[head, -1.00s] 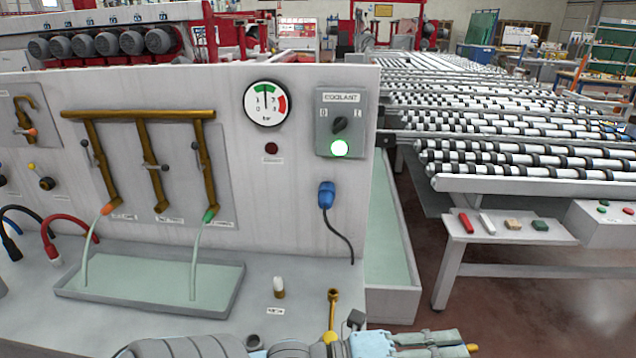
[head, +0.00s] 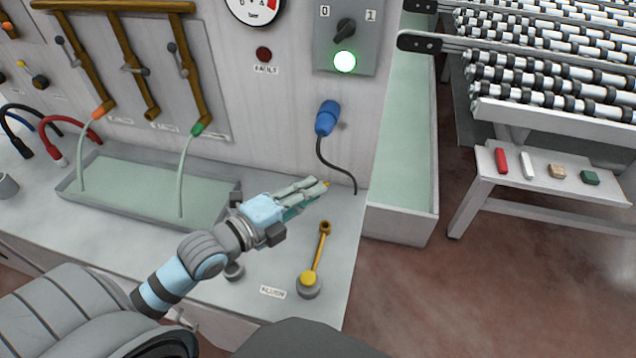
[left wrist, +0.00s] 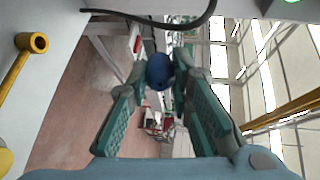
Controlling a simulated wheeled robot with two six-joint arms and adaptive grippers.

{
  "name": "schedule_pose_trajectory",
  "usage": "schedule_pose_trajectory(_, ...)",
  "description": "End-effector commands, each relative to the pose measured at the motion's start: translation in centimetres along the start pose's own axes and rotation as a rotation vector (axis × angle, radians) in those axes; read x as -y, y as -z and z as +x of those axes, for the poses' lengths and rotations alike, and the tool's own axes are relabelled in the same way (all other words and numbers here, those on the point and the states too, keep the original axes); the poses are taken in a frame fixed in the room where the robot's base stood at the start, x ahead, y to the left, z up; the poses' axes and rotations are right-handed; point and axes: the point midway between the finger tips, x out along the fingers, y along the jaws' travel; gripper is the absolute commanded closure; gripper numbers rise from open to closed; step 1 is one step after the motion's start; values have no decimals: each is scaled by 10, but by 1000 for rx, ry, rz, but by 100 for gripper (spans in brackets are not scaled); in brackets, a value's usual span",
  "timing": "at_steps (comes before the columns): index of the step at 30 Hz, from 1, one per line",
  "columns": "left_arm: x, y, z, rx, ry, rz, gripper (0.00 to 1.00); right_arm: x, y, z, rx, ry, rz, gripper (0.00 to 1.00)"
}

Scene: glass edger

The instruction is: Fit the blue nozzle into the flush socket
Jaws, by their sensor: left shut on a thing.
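My left gripper (head: 318,190) reaches in above the bench, its fingers pointing toward the panel's right edge. In the left wrist view its fingers (left wrist: 160,85) are closed on a rounded blue nozzle (left wrist: 158,72). A brass pipe (head: 318,252) rises from a round grey base near a label that seems to read FLUSH (head: 272,292). Its open ring end, apparently the flush socket (head: 325,228), is right of and below the fingers, apart from the nozzle; it also shows at left in the wrist view (left wrist: 38,42).
A blue plug (head: 327,118) with a black cable hangs on the panel behind the gripper. A shallow tray (head: 70,195) stands left. A trough (head: 405,195) lies right of the bench. Small blocks lie on the side shelf (head: 540,185).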

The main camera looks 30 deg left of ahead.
Motion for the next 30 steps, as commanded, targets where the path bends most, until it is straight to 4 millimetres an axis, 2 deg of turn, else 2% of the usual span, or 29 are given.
schedule_pose_trajectory(3,-24,-45,27,134,-165,-35,100,-3,-3,-12,7,-3,-2,60)
schedule_pose_trajectory(6,-50,-76,48,244,-364,-95,100,-6,-2,-20,7,-6,-3,60)
schedule_pose_trajectory(9,-70,-91,63,321,-574,-166,100,-7,0,-27,5,-7,-3,60)
schedule_pose_trajectory(11,-79,-93,70,358,-707,-216,100,-8,2,-31,2,-8,-3,60)
schedule_pose_trajectory(15,-86,-77,83,409,-1008,-340,100,-9,6,-42,-4,-8,-3,60)
schedule_pose_trajectory(19,-68,-42,83,416,-1236,-436,100,-10,8,-51,-6,-9,-4,60)
schedule_pose_trajectory(24,-47,-16,76,406,-1348,-472,100,-11,9,-55,-6,-9,-4,60)
schedule_pose_trajectory(30,-46,-12,75,403,-1364,-476,100,-11,8,-54,-5,-9,-4,60)
